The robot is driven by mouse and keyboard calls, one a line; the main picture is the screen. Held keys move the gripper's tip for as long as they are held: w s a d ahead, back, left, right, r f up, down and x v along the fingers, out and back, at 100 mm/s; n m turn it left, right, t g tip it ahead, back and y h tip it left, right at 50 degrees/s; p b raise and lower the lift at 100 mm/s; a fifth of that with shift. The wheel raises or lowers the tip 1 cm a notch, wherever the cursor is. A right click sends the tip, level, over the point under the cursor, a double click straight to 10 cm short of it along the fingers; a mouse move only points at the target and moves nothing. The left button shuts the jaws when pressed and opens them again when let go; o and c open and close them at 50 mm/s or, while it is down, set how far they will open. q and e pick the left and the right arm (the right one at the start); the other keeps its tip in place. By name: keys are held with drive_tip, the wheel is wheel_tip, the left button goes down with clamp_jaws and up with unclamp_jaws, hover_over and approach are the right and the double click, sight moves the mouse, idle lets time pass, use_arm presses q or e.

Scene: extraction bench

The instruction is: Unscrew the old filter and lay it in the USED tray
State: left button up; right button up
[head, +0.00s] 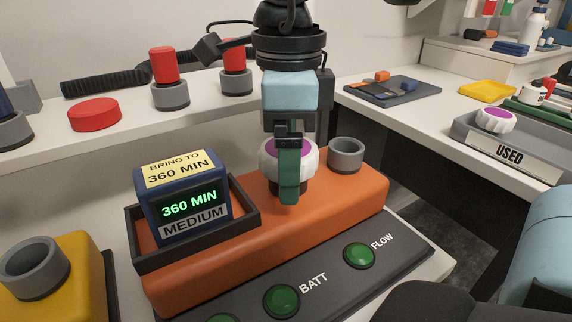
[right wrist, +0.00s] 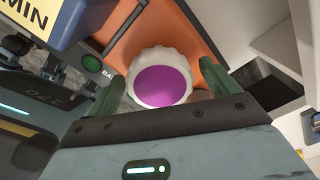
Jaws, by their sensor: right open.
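The filter (head: 304,157), a white ribbed cap with a purple top, sits upright on the orange unit (head: 345,205). My right gripper (head: 288,165) is above it, pointing down, one green finger in front of the cap in the head view. In the right wrist view the open fingers (right wrist: 163,78) are on either side of the filter (right wrist: 160,88); I cannot tell whether either touches it. The USED tray (head: 465,130) stands on the right bench and holds a similar white cap with a purple top (head: 496,120). My left gripper is not in view.
A blue box reading 360 MIN (head: 182,205) sits in a dark holder left of the filter. An empty grey ring socket (head: 346,155) stands close to its right. Red-topped cylinders (head: 164,65) stand on the back bench.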

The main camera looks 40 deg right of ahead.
drive_tip(key=m, duration=0.3)
drive_tip(key=shift+m+b, duration=0.55)
drive_tip(key=shift+m, duration=1.75)
drive_tip(key=shift+m+b, duration=0.35)
drive_tip(key=shift+m, duration=0.25)
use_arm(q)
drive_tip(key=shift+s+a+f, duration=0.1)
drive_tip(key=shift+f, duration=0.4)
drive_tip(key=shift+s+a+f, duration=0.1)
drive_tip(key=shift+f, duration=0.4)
use_arm(e)
drive_tip(key=shift+c, duration=0.2)
